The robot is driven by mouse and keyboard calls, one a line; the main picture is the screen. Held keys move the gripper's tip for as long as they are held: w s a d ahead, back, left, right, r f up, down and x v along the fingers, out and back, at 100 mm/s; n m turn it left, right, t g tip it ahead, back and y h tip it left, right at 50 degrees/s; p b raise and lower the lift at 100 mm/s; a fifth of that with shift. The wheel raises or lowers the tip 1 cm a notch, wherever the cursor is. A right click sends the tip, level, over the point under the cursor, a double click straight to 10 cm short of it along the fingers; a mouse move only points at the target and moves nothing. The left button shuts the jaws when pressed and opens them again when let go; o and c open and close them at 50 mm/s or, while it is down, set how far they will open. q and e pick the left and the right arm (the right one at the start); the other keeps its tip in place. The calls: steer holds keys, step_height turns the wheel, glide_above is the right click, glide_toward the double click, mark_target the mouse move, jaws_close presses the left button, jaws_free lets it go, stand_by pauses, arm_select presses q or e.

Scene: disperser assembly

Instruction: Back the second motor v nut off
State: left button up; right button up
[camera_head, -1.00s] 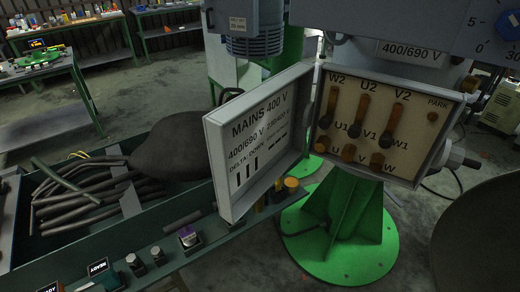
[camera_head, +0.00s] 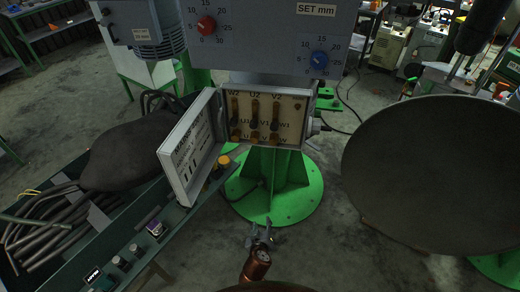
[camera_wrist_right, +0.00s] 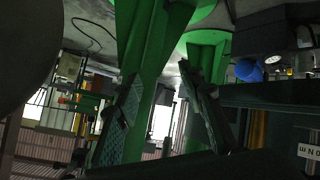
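The motor's terminal box (camera_head: 294,143) is open in the head view, with a pale panel of brass links and terminals labelled W2, U2, V2 above and U, V, W below. The V terminal (camera_head: 254,137) is in the middle of the bottom row; its nut is too small to make out clearly. The box lid (camera_head: 190,150) hangs open to the left. My right gripper (camera_head: 261,236) is below the box, in front of the green base, apart from the terminals. In the right wrist view its two fingers (camera_wrist_right: 162,78) are spread with nothing between them. My left gripper is out of view.
A green bench rail (camera_head: 165,243) with small parts and a yellow-topped item (camera_head: 223,163) runs along the left. A large dark disc (camera_head: 440,170) fills the right. The green pedestal foot (camera_head: 300,200) stands under the box. Floor shows between pedestal and disc.

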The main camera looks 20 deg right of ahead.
steer(key=w+a+r+m+t+h+p, duration=0.1)
steer(key=a+r+t+p, duration=0.1)
steer(key=r, duration=0.9)
steer(key=w+a+r+m+t+p, duration=0.1)
steer(key=r+p, duration=0.2)
steer(key=r, duration=0.8)
steer(key=m+t+h+p, duration=0.3)
steer(key=m+p, duration=0.1)
steer(key=p, duration=0.1)
glide_toward(254, 142)
steer(key=w, duration=0.1)
steer(key=x, duration=0.3)
steer(key=p+x, duration=0.1)
steer(key=x, duration=0.2)
steer(key=shift+d+r, duration=0.2)
steer(key=shift+r, duration=0.05)
steer(key=shift+p+x, duration=0.4)
steer(key=shift+x, duration=0.5)
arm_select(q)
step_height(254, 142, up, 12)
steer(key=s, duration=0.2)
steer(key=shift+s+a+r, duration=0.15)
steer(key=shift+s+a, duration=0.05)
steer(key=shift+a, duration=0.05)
arm_select(e)
steer(key=shift+f, duration=0.2)
steer(key=shift+c, duration=0.2)
jaws_close()
